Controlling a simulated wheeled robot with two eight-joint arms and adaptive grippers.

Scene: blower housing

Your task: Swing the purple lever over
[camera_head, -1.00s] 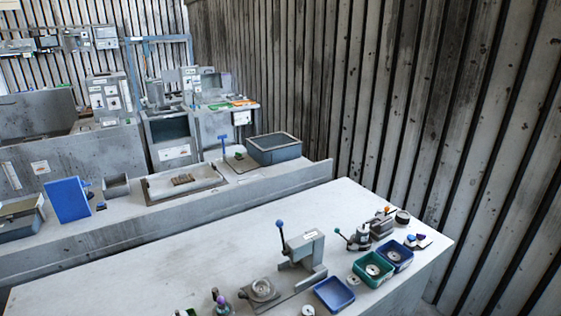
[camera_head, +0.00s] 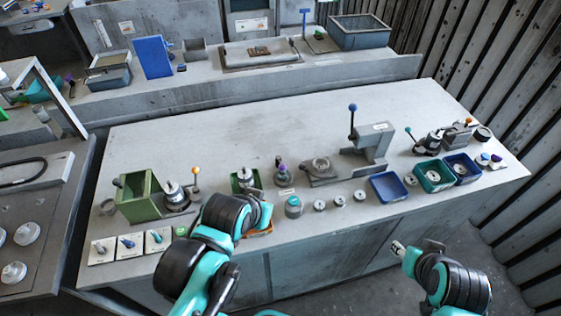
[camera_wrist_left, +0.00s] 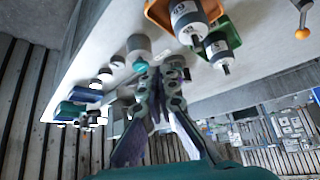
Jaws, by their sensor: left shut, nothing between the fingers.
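The purple lever is small in the head view; its purple knob (camera_head: 281,168) stands on a small grey fixture near the table's middle. In the head view, my left arm hides that gripper. My right arm comes in at the lower right, in front of the table edge; its gripper's state is unclear.
A press with a blue-knobbed lever (camera_head: 352,107) stands right of the purple knob. An orange-knobbed lever (camera_head: 195,171) and green box (camera_head: 138,196) stand left. The teal-topped jar (camera_head: 293,207) is close in front. Blue bin (camera_head: 388,188) is rightward. The table's rear is clear.

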